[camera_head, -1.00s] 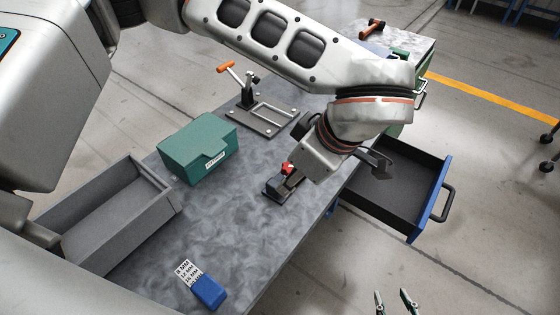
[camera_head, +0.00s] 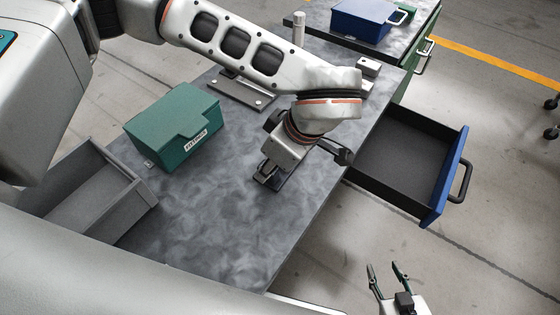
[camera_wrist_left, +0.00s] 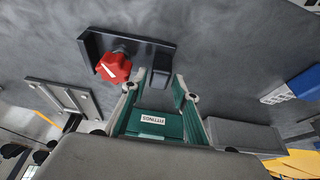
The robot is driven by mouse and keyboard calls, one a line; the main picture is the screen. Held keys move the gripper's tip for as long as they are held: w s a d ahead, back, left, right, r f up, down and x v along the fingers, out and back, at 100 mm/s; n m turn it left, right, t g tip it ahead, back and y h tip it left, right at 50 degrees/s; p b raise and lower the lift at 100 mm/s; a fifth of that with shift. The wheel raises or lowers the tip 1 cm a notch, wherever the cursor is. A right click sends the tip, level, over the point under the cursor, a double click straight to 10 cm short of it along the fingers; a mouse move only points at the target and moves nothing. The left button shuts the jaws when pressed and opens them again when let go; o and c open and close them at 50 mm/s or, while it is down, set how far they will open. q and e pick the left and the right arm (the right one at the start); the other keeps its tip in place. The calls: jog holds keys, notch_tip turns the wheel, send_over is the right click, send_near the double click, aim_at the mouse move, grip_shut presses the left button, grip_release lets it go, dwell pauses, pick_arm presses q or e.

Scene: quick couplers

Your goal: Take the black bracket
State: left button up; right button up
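The black bracket (camera_wrist_left: 140,46) lies on the grey table in the left wrist view, a dark plate with a red knob (camera_wrist_left: 114,68) and a dark block (camera_wrist_left: 161,73) on it. My left gripper (camera_wrist_left: 156,84) is open, its two fingertips on either side of the block's end; I cannot tell whether they touch it. In the head view only a small part of the bracket (camera_head: 264,180) shows under my left wrist, and the left fingers are hidden. My right gripper (camera_head: 384,272) is open and empty, off the table at the bottom right.
A green fittings box (camera_head: 173,125) and a grey open bin (camera_head: 85,205) stand on the table's left side. A metal fixture plate (camera_head: 240,90) lies behind. An open drawer (camera_head: 405,160) with a blue front sticks out at right. The table's front is clear.

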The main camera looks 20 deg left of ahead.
pick_arm(q)
jog(key=shift+x, duration=0.95)
grip_shut()
pick_arm(e)
jog(key=shift+w+a+r, duration=0.15)
jog(key=shift+w+r, duration=0.05)
jog(key=shift+w, duration=0.35)
jog(key=shift+s, duration=0.15)
